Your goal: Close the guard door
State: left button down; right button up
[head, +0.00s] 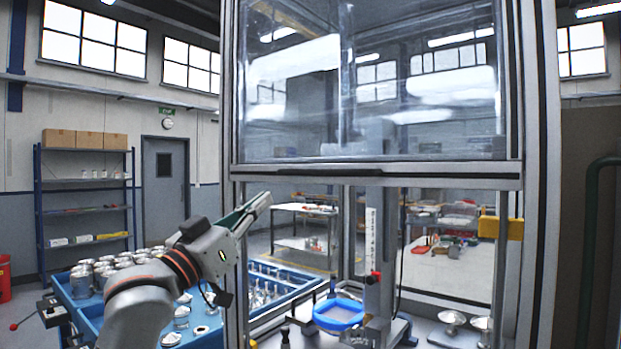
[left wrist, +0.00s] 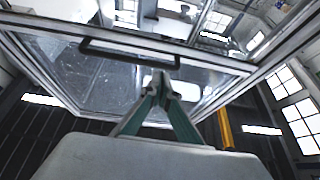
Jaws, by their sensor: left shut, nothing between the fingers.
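The guard door (head: 370,95) is a clear panel in a grey metal frame. It is raised, and the lower half of the enclosure front is open beneath its bottom rail. My left gripper (head: 264,199) is shut and empty, just below the rail near the left post. In the left wrist view the shut fingertips (left wrist: 160,86) point up toward the door's framed pane (left wrist: 90,75) and a dark bar handle (left wrist: 130,53). The fingertips appear just short of the handle; I cannot tell whether they touch it. My right gripper is not in view.
Inside the enclosure stand a grey column with a scale (head: 374,225) and a blue ring-shaped part (head: 339,314). A yellow block (head: 501,228) sits on the right post. A blue tray (head: 290,296) with several metal parts lies left.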

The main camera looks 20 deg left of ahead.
pick_arm(q)
notch_tip(320, 180, up, 6)
jog(key=s+h, duration=0.1)
jog(key=s, duration=0.1)
jog(key=w+d+p, duration=0.2)
jog(key=w+d, duration=0.2)
jog(key=w, duration=0.4)
jog(key=shift+w+r+m+t+p, duration=0.25)
jog(key=shift+r+m+t+p, duration=0.05)
jog(key=shift+r+p, duration=0.1)
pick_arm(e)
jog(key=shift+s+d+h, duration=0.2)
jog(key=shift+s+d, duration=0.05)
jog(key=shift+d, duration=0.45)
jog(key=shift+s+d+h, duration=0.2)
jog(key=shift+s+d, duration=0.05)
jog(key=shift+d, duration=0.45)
